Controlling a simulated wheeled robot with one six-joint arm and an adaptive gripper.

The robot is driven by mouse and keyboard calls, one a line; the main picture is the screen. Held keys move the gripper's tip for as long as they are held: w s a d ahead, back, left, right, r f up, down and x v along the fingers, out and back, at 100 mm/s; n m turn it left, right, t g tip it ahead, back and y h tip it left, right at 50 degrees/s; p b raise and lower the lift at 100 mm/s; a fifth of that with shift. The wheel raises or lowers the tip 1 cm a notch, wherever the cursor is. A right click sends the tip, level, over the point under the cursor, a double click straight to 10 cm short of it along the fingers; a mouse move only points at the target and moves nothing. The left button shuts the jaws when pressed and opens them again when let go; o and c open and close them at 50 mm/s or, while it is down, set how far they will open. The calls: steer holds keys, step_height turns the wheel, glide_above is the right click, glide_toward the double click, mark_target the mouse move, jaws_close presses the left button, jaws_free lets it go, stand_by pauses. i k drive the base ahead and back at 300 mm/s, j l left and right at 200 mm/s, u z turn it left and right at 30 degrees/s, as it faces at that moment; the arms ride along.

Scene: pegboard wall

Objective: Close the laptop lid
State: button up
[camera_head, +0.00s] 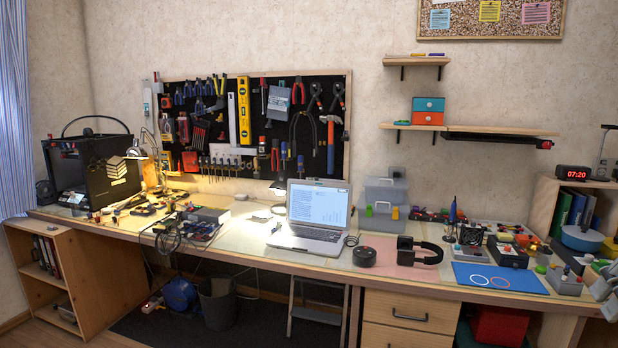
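The laptop (307,216) stands on the workbench near the middle of the view. Its lid is open and upright, leaning slightly back, with a lit white screen facing me. Its silver base and keyboard (306,238) lie flat on the bench top. A grey jointed shape at the right edge appears to be my gripper (604,287), partly cut off by the frame. It is far to the right of the laptop and not touching it. I cannot tell whether its fingers are open or shut.
Right of the laptop are a round black device (364,257), headphones (420,251) and a blue mat (498,278). Clear plastic boxes (383,205) stand behind. Electronics and cables (185,228) lie to the left. A tool pegboard (255,125) hangs behind the bench.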

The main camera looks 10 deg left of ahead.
mark_target(317, 203)
steer(key=i+j+u, duration=0.1)
steer(key=i+j, duration=0.2)
steer(key=i, duration=0.15)
steer(key=i+j+u, duration=0.1)
steer(key=i+j, duration=0.15)
steer(key=i, duration=0.2)
steer(key=i+j, duration=0.25)
steer(key=i, duration=0.2)
steer(key=i+j, duration=0.6)
steer(key=i+z, duration=0.05)
steer(key=i, duration=0.05)
